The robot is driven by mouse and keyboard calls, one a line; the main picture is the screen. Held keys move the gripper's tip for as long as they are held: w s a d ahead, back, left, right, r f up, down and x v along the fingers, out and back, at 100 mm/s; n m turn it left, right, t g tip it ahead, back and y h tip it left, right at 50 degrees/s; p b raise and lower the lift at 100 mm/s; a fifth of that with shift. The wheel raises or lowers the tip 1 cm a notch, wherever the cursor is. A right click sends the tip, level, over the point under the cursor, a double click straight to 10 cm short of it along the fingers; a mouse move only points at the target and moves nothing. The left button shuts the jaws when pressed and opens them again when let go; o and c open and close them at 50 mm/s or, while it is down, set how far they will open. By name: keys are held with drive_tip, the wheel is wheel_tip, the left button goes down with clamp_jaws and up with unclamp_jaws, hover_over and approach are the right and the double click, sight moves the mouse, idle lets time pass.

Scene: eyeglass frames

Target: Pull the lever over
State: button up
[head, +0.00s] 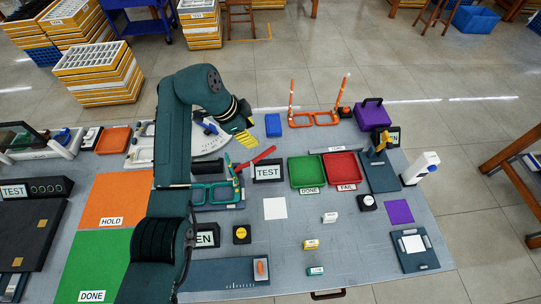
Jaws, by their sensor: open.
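A red bar that looks like the lever (262,156) slants up to the right from beside a dark fixture that holds teal eyeglass frames (213,194). Its lower left end is near a teal and orange upright piece. My gripper (247,139) hangs from my arm just above and left of the bar's upper part. Its yellow fingers are open and look empty. In this view I cannot tell the height gap between the fingers and the bar. My arm hides part of the table to the left of the fixture.
Green (307,172) and red (343,168) trays lie further right. Orange frames (313,119) stand at the back. A yellow-handled device (380,165) is at the right. The table's front middle holds small blocks with free room between.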

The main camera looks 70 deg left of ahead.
sight(268, 151)
drive_tip(key=b+x, duration=0.2)
drive_tip(key=x, duration=1.3)
drive_tip(key=shift+d, duration=0.1)
drive_tip(key=shift+o, duration=0.2)
drive_tip(key=shift+s, duration=0.1)
clamp_jaws()
